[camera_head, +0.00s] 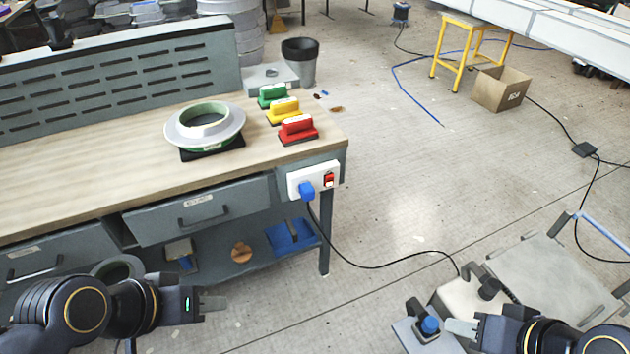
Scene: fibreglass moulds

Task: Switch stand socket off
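A white socket (299,181) is mounted on the front of the workbench at its right corner. A blue plug (306,191) sits in its left part, with a black cable running down to the floor. A red switch (328,180) is on its right part; its on or off position is too small to tell. My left gripper (213,303) is at the lower left, in front of the bench, apart from the socket and below it to the left. My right gripper (460,327) is at the lower right, far from the socket. Finger opening is unclear on both.
Green (271,95), yellow (283,110) and red (298,129) handled blocks and a round mould (205,125) stand on the workbench (90,185). A grey device with a blue knob (430,325) is beside my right gripper. The floor right of the bench is mostly clear, with cables.

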